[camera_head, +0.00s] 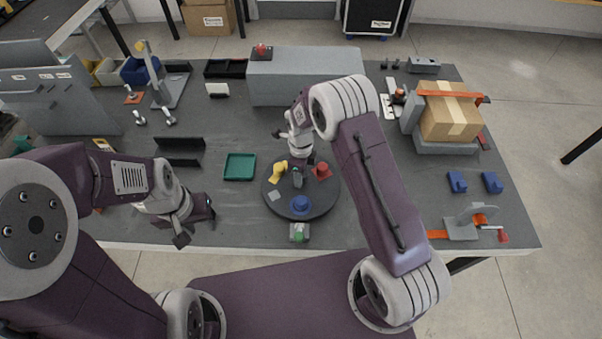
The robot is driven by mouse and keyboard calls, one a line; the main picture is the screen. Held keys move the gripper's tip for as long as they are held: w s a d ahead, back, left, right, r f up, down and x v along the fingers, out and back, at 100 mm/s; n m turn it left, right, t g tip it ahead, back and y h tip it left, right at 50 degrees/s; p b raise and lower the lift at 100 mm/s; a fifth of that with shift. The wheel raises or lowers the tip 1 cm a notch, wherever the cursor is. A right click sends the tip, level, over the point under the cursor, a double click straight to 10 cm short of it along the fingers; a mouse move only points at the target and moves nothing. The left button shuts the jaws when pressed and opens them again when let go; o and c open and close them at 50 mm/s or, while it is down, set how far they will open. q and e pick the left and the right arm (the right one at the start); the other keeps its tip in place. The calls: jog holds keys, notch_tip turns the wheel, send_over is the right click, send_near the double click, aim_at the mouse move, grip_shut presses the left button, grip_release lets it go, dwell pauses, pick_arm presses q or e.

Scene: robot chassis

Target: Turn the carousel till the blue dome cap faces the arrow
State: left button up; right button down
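The carousel (326,203) is a dark round disc near the table's front edge. A yellow piece (279,170), a red piece (322,170) and a flat grey piece (274,196) are also on the disc. A small grey block with a green mark (299,234) stands just in front; I cannot make out an arrow shape. My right gripper (298,174) points down over the disc's middle; its fingertips are too small and dark to read. My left gripper (197,229) is open and empty, left of the carousel.
A green tray (240,167) lies left of the carousel. A long grey box (275,80) stands behind it. A cardboard box (450,118) is on a stand at right, with blue blocks (457,182) in front. Bare table lies between the carousel and my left gripper.

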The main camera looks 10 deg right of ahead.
jog(key=shift+w+r, duration=0.25)
jog(key=shift+w, duration=0.05)
jog(key=c, duration=0.8)
grip_release()
jog(key=shift+s, duration=0.15)
jog(key=shift+f, duration=0.1)
notch_tip(320, 180, up, 9)
jog(key=shift+r+b, duration=0.1)
jog(key=shift+b, duration=0.35)
